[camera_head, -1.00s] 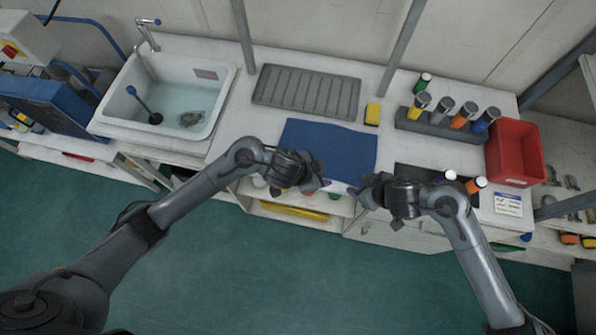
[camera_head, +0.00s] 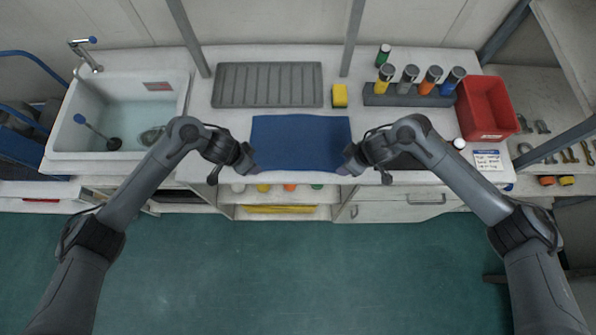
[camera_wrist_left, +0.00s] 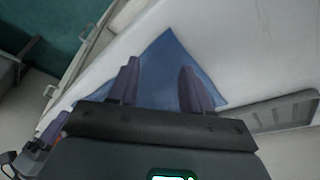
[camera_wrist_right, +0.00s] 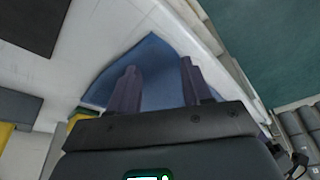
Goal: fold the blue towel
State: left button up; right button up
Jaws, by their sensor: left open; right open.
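The blue towel (camera_head: 300,142) lies flat and spread out as a rectangle on the white counter, near its front edge. My left gripper (camera_head: 250,168) is open at the towel's front left corner. In the left wrist view the towel (camera_wrist_left: 165,62) shows between and beyond the two fingers (camera_wrist_left: 158,88). My right gripper (camera_head: 346,168) is open at the towel's front right corner. In the right wrist view the towel (camera_wrist_right: 150,60) shows between and beyond the fingers (camera_wrist_right: 158,85). Whether the fingertips touch the cloth I cannot tell.
A grey ribbed drainer (camera_head: 267,85) and a yellow sponge (camera_head: 340,96) lie behind the towel. A sink (camera_head: 125,112) is at the left. A rack of several bottles (camera_head: 410,97) and a red bin (camera_head: 487,107) stand at the right. A dark mat (camera_head: 405,162) is partly hidden by my right arm.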

pick_arm(q)
jog(key=shift+f, duration=1.1)
pick_arm(e)
jog(key=shift+f, duration=1.05)
pick_arm(q)
jog(key=shift+f, duration=0.25)
pick_arm(e)
jog(key=shift+f, duration=0.25)
pick_arm(q)
jog(key=shift+r, duration=0.1)
pick_arm(e)
jog(key=shift+r, duration=0.1)
pick_arm(q)
grip_shut()
pick_arm(e)
grip_shut()
